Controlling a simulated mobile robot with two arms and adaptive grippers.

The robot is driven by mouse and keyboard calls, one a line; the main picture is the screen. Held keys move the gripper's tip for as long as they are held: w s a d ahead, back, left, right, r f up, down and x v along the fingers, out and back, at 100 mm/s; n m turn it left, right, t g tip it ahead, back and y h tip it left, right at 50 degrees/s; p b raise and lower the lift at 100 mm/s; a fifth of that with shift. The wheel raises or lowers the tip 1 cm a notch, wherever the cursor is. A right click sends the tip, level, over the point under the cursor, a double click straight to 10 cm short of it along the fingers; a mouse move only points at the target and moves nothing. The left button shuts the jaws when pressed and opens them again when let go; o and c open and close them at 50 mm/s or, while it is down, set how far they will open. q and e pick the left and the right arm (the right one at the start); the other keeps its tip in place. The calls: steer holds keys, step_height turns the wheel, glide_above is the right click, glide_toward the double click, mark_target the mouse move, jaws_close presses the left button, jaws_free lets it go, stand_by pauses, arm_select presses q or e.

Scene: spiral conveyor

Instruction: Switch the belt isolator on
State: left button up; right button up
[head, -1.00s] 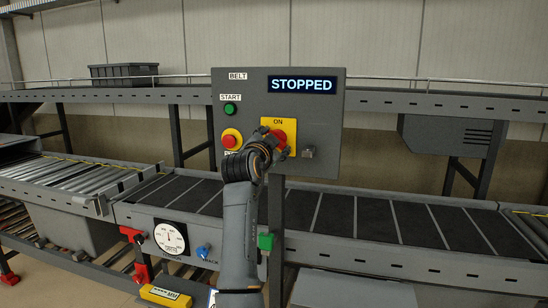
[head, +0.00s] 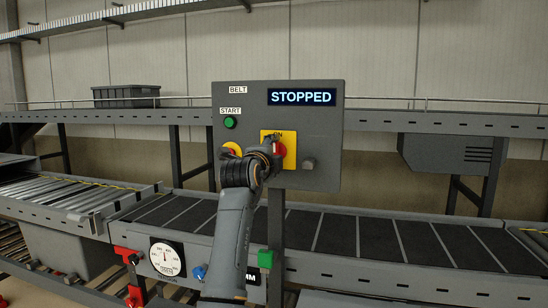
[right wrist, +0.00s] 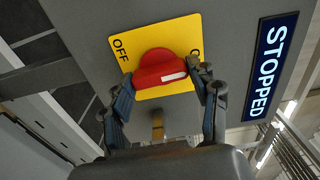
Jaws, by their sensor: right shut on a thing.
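The belt isolator is a red rotary knob (head: 281,148) on a yellow plate (head: 290,161) on the grey control panel (head: 320,128). My right gripper (head: 276,146) is shut on the red knob, and its hand hides part of the plate. In the right wrist view, one finger is on each side of the knob (right wrist: 158,66). The knob's white mark lies toward the partly hidden ON label. The OFF label is clear on the other side. The panel display (head: 302,97) reads STOPPED. My left gripper is not in view.
A green START button (head: 230,122) and a partly hidden button on a yellow base (head: 229,148) are left of the isolator. A small grey block (head: 308,164) sits on its right. A dark slatted conveyor (head: 370,238) runs behind the panel post. A gauge (head: 166,258) is lower left.

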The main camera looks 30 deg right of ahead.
steer(key=shift+r+m, duration=0.2)
steer(key=shift+m, duration=0.3)
steer(key=o, duration=1.1)
steer(key=shift+w, duration=0.1)
steer(key=shift+o, duration=0.2)
steer(key=shift+f, duration=0.15)
